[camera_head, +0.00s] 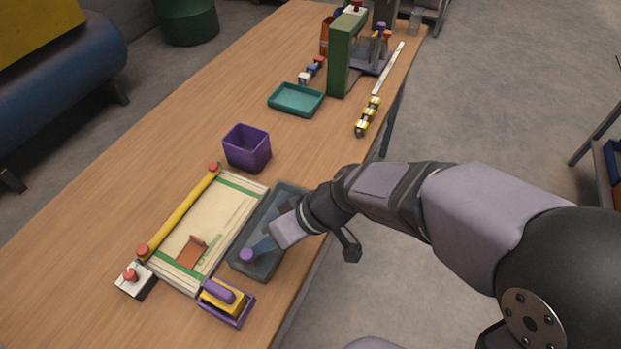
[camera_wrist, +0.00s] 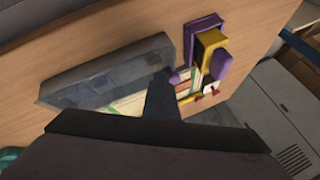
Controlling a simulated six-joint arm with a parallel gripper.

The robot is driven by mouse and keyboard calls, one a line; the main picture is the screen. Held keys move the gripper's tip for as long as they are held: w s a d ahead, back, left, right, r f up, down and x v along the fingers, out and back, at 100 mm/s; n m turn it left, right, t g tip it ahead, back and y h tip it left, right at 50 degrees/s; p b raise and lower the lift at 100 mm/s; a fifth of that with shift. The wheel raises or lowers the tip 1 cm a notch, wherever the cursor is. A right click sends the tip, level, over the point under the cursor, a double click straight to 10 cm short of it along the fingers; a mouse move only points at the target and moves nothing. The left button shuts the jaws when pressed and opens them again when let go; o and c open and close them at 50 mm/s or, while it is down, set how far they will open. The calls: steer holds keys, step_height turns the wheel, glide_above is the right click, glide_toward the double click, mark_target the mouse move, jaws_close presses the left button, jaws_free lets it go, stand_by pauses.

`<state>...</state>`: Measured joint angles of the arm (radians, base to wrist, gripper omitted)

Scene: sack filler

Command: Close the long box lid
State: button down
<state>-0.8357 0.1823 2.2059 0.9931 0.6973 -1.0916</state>
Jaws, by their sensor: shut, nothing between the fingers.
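The long dark grey box (camera_head: 236,263) lies along the table's front edge, beside the cream board. A purple knob (camera_head: 247,256) shows at its near end, and also in the wrist view (camera_wrist: 178,77). In the wrist view a grey see-through panel (camera_wrist: 75,92), seemingly the lid, slants across the view, with compartments showing behind it. I cannot tell the lid's exact angle. My gripper (camera_head: 265,243) is shut and empty over the box, close to the knob. In the wrist view my gripper (camera_wrist: 161,80) is beside the panel's end; I cannot tell whether they touch. My wrist hides part of the box.
The cream board with a yellow bar (camera_head: 180,210) lies left of the box. A purple tray with a yellow block (camera_head: 226,300) stands at its near end. A purple bin (camera_head: 247,148) and teal tray (camera_head: 296,99) stand farther back. The table's left side is clear.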

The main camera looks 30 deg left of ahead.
steer(key=shift+s, duration=0.3)
steer(key=shift+w+d+b, duration=0.2)
steer(key=shift+w+b, duration=0.1)
steer(key=shift+w, duration=0.1)
steer(key=w+d, duration=0.1)
steer(key=w+d+b, duration=0.1)
steer(key=w, duration=0.1)
steer(key=shift+w+r, duration=0.15)
steer(key=shift+w, duration=0.05)
steer(key=v, duration=0.9)
steer(key=shift+r+b, duration=0.3)
steer(key=shift+b, duration=0.15)
steer(key=shift+d, duration=0.1)
